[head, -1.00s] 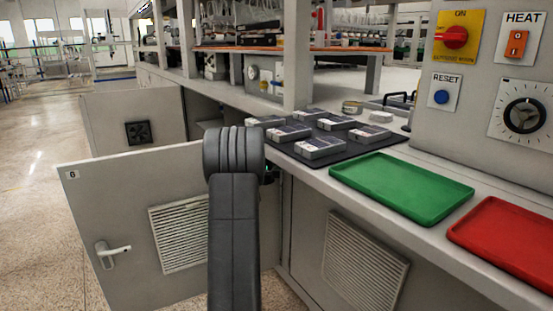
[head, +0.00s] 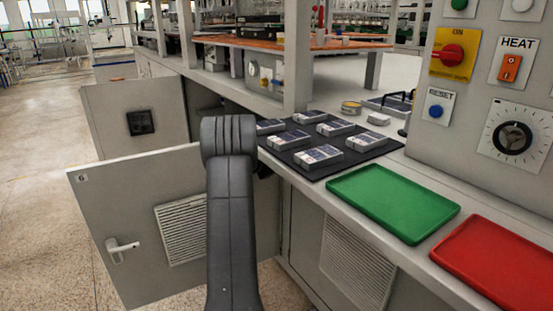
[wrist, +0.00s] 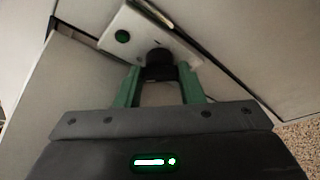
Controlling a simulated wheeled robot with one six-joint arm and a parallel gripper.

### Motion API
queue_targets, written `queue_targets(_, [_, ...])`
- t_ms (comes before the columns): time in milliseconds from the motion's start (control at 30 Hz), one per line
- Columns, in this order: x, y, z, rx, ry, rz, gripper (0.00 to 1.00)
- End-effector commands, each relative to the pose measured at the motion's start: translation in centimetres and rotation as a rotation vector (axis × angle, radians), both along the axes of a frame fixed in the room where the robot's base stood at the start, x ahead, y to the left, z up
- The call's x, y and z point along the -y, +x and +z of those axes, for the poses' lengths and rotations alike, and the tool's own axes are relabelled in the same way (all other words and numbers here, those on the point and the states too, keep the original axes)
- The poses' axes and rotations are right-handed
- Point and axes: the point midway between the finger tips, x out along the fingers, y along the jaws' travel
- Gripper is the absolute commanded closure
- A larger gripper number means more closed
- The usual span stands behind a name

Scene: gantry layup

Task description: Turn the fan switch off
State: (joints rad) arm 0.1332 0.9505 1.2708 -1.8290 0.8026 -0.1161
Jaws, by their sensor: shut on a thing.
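The knob's pointing direction cannot be read. I see no label on the plate. In the head view my dark arm hides the gripper and this switch. A small black square fan or vent (head: 140,122) is set in the far open cabinet door (head: 110,105).
A nearer open cabinet door (head: 130,215) with a handle stands left of my arm. On the bench are a black mat (head: 285,160) with several boxes, a green tray (head: 393,205) and a red tray (head: 495,262). A control panel (head: 440,150) stands at right. Floor at left is clear.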

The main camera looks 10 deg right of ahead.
Motion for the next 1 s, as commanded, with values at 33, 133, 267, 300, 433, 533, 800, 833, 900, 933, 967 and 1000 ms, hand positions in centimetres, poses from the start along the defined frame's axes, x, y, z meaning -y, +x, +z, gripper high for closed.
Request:
queue_targets(33, [0.0,0.0,-0.1,-0.003,-0.001,0.0,0.88])
queue_targets(133, [0.0,0.0,-0.1,-0.004,-0.002,0.0,0.88])
queue_targets(267, [0.0,0.0,-0.1,-0.004,-0.001,0.001,0.88])
queue_targets(300, [0.0,0.0,-0.1,-0.004,-0.002,0.0,0.88])
queue_targets(433, [0.0,0.0,-0.1,-0.002,-0.002,0.001,0.56])
queue_targets(533, [0.0,0.0,-0.1,-0.002,-0.002,0.001,0.56])
queue_targets(800, [-1.0,-0.6,0.4,-0.004,-0.002,0.003,0.56])
queue_targets(833, [-1.4,-0.9,0.4,-0.004,-0.001,0.004,0.56])
queue_targets(900, [-2.4,-1.6,0.3,-0.003,-0.001,0.004,0.56])
queue_targets(933, [-2.9,-2.0,0.3,-0.005,-0.001,0.004,0.56])
queue_targets(967, [-3.5,-2.4,0.3,-0.005,-0.001,0.005,0.56])
queue_targets(1000, [-4.3,-2.9,0.4,-0.003,-0.002,0.005,0.56])
